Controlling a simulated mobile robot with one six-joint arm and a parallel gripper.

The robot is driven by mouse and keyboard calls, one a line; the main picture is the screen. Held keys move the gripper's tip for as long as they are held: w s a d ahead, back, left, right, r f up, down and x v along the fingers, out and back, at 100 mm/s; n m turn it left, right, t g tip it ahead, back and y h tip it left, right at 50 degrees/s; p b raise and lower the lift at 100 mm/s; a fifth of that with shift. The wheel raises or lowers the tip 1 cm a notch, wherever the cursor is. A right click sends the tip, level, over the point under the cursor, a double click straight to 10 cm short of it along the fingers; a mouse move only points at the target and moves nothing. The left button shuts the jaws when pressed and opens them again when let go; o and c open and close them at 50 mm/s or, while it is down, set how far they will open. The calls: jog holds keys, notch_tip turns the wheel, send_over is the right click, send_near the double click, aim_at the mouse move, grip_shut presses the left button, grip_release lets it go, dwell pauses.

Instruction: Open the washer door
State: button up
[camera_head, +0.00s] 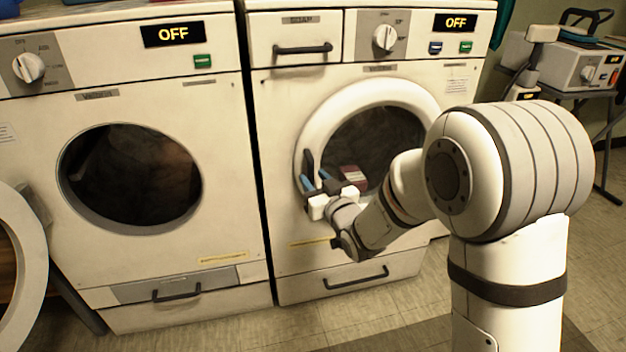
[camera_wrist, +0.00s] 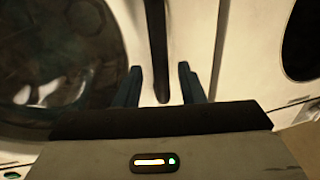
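The washer (camera_head: 270,110) is the right-hand white machine, with a drawer at its top left and a display reading OFF. Its round door (camera_head: 318,125), a white ring around dark glass, looks closed. The dark glass (camera_wrist: 60,60) fills the left of the wrist view. The door's black handle (camera_head: 309,160) is on the ring's left side; it is a dark upright bar (camera_wrist: 156,40) in the wrist view. My gripper (camera_head: 314,181) is at the handle. Its blue fingers (camera_wrist: 161,84) are open, one on each side of the handle, with a gap showing on both sides.
Another white machine (camera_head: 150,260) stands close on the left with a dark round opening. A white ring-shaped door (camera_head: 30,250) stands out at the left edge. A small device on a folding table (camera_head: 575,65) is at the back right. Floor (camera_head: 350,325) in front is clear.

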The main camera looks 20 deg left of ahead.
jog(key=shift+x, duration=1.25)
grip_shut()
